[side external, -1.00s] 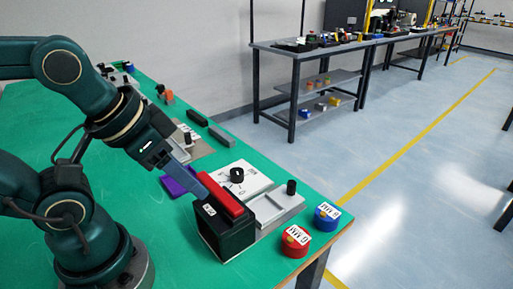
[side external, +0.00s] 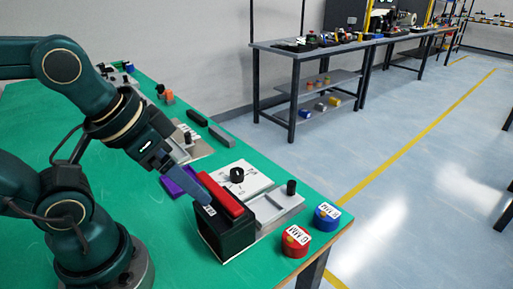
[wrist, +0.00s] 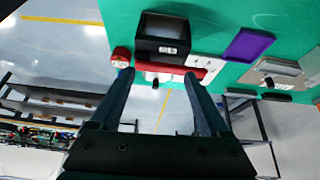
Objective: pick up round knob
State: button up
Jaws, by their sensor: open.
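The black round knob (side external: 237,174) stands upright on a white marked plate (side external: 250,186) near the right end of the green table. My gripper (side external: 203,198) is to its left in the side view, with its fingers slanting down by the black box and red bar. In the wrist view my gripper (wrist: 158,76) has two fingers spread wide apart with nothing held between them. The white plate (wrist: 204,61) shows there beside the right finger. I cannot make out the round knob clearly in the wrist view.
A black open box (side external: 229,235) with a red bar (side external: 221,195) lies close to my fingers. A purple tray (side external: 181,181) is behind them. A grey slide with a black post (side external: 291,187), a red can (side external: 296,241) and a blue can (side external: 327,217) sit near the table edge.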

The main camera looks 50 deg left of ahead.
jog(key=w+d+r+n+g+h, duration=0.2)
jog(key=w+d+n+g+h, duration=0.35)
jog(key=w+n, duration=0.3)
jog(key=w+a+f+n+h, duration=0.4)
jog(key=w+n+h, duration=0.1)
jog(key=w+n, duration=0.1)
jog(key=n+h, duration=0.2)
jog(key=n, duration=0.1)
send_near(295, 235)
jog(key=v, duration=0.3)
jog(key=shift+w+r, duration=0.25)
jog(key=shift+r, duration=0.05)
jog(key=shift+s+f, duration=0.1)
jog(key=shift+f, duration=0.2)
jog(key=shift+d+f, duration=0.1)
jog(key=shift+f, duration=0.15)
jog(key=x, duration=0.6)
jog(key=shift+d, duration=0.1)
jog(key=x, duration=0.5)
jog(key=shift+s+d+r, duration=0.1)
jog(key=shift+s+d, duration=0.05)
jog(key=shift+s, duration=0.05)
